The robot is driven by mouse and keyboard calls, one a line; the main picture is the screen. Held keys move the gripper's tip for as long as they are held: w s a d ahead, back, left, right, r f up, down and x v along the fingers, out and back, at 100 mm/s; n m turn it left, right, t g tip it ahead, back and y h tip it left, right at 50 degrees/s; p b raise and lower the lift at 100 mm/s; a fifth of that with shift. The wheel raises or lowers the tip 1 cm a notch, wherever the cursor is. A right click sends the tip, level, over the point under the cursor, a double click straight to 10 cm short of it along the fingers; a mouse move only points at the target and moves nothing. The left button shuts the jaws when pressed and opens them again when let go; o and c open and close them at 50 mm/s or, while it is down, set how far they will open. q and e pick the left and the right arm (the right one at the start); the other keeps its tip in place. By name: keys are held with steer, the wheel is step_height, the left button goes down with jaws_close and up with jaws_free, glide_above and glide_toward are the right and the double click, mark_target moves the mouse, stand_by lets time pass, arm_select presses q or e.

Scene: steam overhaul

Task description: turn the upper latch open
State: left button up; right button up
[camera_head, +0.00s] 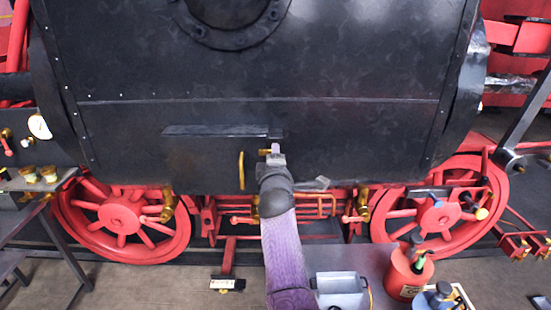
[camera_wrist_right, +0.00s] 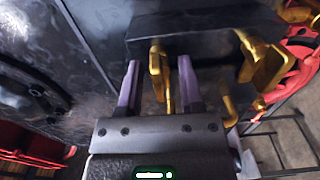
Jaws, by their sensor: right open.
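A brass latch (camera_wrist_right: 156,72) stands out from the dark panel in the right wrist view, its block and thin stem between my right gripper's purple fingers. A second brass latch (camera_wrist_right: 262,65) sits to the right, outside the fingers. In the head view the right gripper (camera_head: 275,152) is at the panel, next to a brass piece (camera_head: 265,152), under a dark ledge. My left gripper is not in view.
A vertical brass handle (camera_head: 241,171) is left of the gripper in the head view. Red wheels (camera_head: 122,217) stand below the panel. A red can (camera_head: 408,274) and a grey box (camera_head: 341,290) are on the surface in front. A dark ledge (camera_head: 222,130) juts out above the gripper.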

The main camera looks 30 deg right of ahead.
jaws_close()
steer(key=m+b, duration=0.1)
steer(key=m, duration=0.2)
steer(key=shift+f+m, duration=0.1)
steer(key=shift+m, duration=0.2)
steer(key=m+b, duration=0.2)
steer(key=m, duration=0.8)
steer(key=shift+b, duration=0.3)
steer(key=shift+m, duration=2.1)
